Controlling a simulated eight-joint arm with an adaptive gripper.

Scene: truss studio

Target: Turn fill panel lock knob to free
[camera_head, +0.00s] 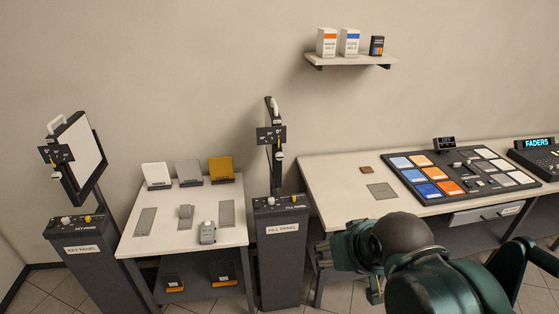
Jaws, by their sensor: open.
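The fill panel stand (282,258) is a dark pedestal labelled FILL PANEL, left of the large table. Its upright post carries a narrow, nearly edge-on panel (273,115). A dark plate with white markings (271,136) crosses the post, with a small pale knob (278,155) just below it. More small controls sit on the pedestal top, including a pale knob (271,200). I cannot tell which knob is the lock knob or read its setting. My gripper (374,291) is open, to the right of the stand and apart from it, partly hidden by my arm.
The key panel stand (85,255) is at far left. A low table (175,246) with cards and small devices stands between both stands. The large table (330,176) holds a control board (465,194). A wall shelf (350,61) holds three boxes.

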